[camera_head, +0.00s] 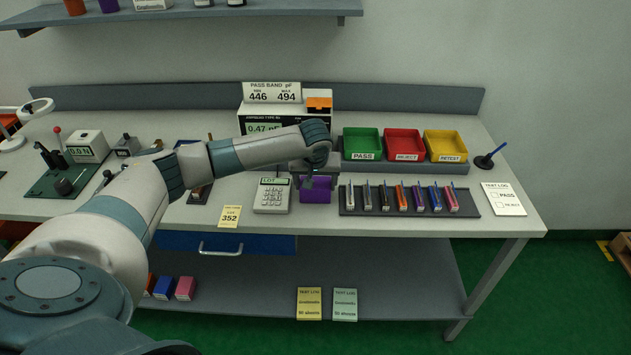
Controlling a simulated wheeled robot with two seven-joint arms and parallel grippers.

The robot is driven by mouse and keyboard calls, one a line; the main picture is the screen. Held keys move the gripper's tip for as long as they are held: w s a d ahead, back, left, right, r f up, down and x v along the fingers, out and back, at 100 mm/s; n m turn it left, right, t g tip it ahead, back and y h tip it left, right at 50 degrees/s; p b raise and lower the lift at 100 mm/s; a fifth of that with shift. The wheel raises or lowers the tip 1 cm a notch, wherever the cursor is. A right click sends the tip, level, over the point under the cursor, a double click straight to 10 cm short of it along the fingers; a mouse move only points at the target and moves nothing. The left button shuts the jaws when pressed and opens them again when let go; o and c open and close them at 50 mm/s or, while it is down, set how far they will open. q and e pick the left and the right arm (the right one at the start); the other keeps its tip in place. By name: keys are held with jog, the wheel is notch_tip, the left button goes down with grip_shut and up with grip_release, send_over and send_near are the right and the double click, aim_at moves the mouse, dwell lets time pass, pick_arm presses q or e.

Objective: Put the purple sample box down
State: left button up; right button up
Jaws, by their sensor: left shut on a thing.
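The purple sample box (317,195) is at the front middle of the bench, between the keypad device and the rack of colored pieces. My left gripper (309,182) reaches in from the left, points down and is shut on the purple box. Its fingers and wrist hide the box's upper part. I cannot tell whether the box's underside touches the bench top. My right gripper is out of view.
Green (361,144), red (403,145) and yellow (445,146) bins stand behind.

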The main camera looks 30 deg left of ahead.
pick_arm(q)
jog(key=shift+f, duration=0.1)
jog(key=o, duration=1.1)
jog(key=shift+s+d+r, duration=0.1)
jog(key=shift+r, duration=0.4)
jog(key=b+v, duration=0.2)
jog(key=v, duration=0.9)
jog(key=shift+b, duration=0.3)
